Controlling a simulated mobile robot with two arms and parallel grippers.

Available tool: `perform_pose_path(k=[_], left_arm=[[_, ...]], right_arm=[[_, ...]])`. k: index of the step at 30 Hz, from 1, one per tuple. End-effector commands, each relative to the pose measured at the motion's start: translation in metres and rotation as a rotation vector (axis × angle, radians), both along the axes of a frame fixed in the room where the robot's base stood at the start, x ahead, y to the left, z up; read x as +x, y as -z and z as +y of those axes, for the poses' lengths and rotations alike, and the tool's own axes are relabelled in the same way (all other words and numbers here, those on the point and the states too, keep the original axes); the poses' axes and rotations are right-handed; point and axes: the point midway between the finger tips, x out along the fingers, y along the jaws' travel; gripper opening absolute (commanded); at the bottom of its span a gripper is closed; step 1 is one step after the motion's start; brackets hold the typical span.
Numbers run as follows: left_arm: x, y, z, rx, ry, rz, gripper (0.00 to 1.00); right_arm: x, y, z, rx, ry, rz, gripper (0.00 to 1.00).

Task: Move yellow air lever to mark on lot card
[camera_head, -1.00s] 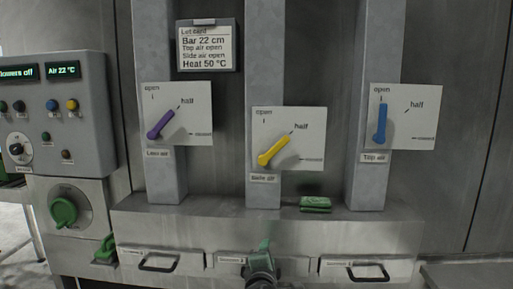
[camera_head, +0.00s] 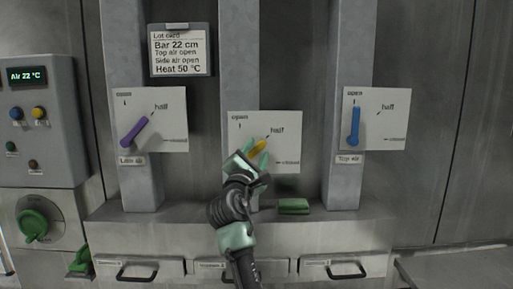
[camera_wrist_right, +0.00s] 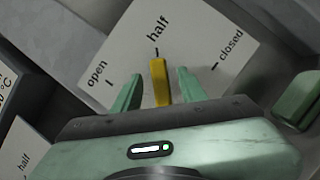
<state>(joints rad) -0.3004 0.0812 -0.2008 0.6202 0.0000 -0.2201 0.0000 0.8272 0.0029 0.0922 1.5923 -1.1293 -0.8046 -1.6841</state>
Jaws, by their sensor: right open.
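The yellow air lever (camera_head: 259,148) is on the middle plate (camera_head: 286,158) and points at the "half" mark. My right gripper (camera_head: 254,160) is in front of this plate with its fingers on either side of the lever. In the right wrist view the lever (camera_wrist_right: 160,82) stands between the two open green fingers (camera_wrist_right: 154,92), with gaps at both sides. The lot card (camera_head: 180,50) hangs upper left and reads "Bar 22 cm, Top air open, Side air open, Heat 50 °C". My gripper hides the lever's base and the label below. My left gripper is not in view.
A purple lever (camera_head: 135,131) at left points at "half". A blue lever (camera_head: 355,126) at right points up at "open". A green object (camera_head: 293,206) lies on the ledge below the middle plate. Drawers with handles (camera_head: 126,271) line the front below.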

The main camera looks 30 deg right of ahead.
Motion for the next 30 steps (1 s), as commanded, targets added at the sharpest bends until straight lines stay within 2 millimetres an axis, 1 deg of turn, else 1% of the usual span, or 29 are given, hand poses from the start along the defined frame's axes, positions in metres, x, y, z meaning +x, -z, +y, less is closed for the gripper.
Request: perform_pose_path(k=[4,11,12,14,15,16,30], left_arm=[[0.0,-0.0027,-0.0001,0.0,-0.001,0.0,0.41],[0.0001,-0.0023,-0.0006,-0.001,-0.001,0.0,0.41],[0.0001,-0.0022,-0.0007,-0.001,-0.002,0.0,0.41],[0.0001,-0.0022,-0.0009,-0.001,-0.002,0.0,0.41],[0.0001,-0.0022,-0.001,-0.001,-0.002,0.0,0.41],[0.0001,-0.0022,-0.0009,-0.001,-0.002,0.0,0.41],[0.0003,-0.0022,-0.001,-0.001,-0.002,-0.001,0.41]], right_arm=[[0.005,-0.0015,-0.0053,0.0,0.0,0.002,0.42],[0.0052,-0.001,-0.0056,0.001,-0.001,0.0,0.42],[0.0052,-0.001,-0.0055,0.001,-0.002,0.0,0.31],[0.0052,-0.0011,-0.0054,0.001,-0.001,0.0,0.14],[0.0052,-0.001,-0.0055,0.001,-0.002,0.0,0.03],[0.0052,-0.001,-0.0054,0.001,-0.002,0.0,0.0],[0.0052,-0.0006,-0.0053,0.002,-0.001,0.001,0.0]])
